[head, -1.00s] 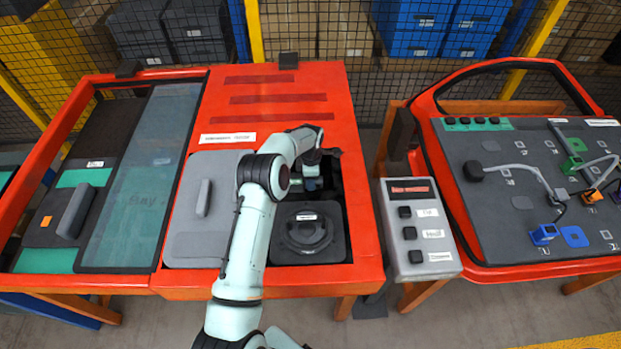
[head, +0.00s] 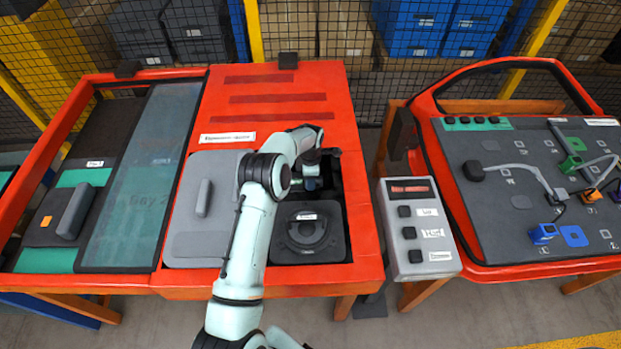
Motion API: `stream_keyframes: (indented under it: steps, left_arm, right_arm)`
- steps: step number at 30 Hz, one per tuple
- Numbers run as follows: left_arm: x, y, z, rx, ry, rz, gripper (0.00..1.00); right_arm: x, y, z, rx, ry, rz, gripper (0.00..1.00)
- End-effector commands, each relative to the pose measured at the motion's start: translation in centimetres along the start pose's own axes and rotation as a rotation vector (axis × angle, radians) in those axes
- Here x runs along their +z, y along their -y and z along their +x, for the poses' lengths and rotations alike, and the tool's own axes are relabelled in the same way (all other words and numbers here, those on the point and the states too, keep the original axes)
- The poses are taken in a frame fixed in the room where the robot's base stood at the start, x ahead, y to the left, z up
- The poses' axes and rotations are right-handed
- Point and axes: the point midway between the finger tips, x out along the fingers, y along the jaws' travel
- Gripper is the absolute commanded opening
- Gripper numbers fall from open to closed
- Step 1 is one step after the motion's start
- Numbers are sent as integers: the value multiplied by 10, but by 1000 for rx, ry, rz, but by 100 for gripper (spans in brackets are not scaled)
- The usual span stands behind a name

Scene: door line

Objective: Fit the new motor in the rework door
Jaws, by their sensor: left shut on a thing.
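My left gripper (head: 311,183) reaches down into the open compartment of the red middle bench (head: 272,112). It is shut on a small part there. The arm's wrist hides most of that part, so I cannot tell whether it is the motor. A dark square unit with a round ring (head: 306,230) lies in the compartment's near half, just below the gripper in the picture. On the right, a red-framed door (head: 440,190) carries a dark grey panel with cables and blue, green and orange connectors. My right gripper is not in view.
A grey sliding cover with a handle (head: 203,198) lies left of the compartment. A grey control box (head: 417,230) with several buttons stands between bench and right door. Another red frame with a glass pane (head: 140,190) is at the left. Mesh fencing closes the back.

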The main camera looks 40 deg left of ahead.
Motion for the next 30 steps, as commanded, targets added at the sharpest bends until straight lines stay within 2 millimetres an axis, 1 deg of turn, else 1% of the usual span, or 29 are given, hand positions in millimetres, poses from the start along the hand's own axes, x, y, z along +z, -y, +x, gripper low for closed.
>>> stream_keyframes:
  steps: [5, 19, 30]
  left_arm:
    - [0, -1, 2, 2, 1, 0, 1]
    - [0, -1, 15, 3, 1, 0, 1]
    - [0, -1, 16, 2, 2, -2, 1]
  right_arm:
    - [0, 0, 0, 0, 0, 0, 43]
    - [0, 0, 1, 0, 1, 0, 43]
    - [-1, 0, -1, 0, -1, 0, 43]
